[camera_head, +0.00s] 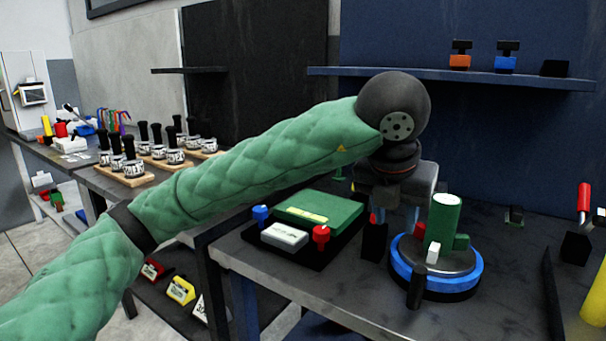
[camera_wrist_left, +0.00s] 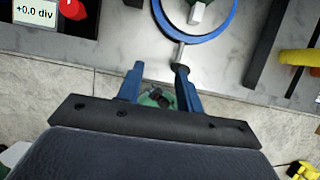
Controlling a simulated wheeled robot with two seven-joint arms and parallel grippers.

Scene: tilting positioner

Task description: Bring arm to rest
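My left arm, in a green quilted sleeve, reaches in from the left in the head view. Its gripper (camera_head: 395,215) points down over the workbench, just left of the positioner. The positioner has a blue ring (camera_head: 473,286), a grey top plate and an upright green cylinder (camera_head: 442,220). A black handle (camera_head: 416,287) stands at its front. In the left wrist view the two blue fingers of my left gripper (camera_wrist_left: 158,72) are apart with nothing held between them. A dark handle (camera_wrist_left: 181,70) shows close by the right finger; I cannot tell whether they touch. My right gripper is not in view.
A black tray with a green box (camera_head: 330,211), a grey display block (camera_head: 284,237) and red and blue knobs lies left of the gripper. A red-topped lever (camera_head: 584,197) and yellow cylinder (camera_head: 594,298) stand at right. A shelf (camera_head: 400,76) hangs behind.

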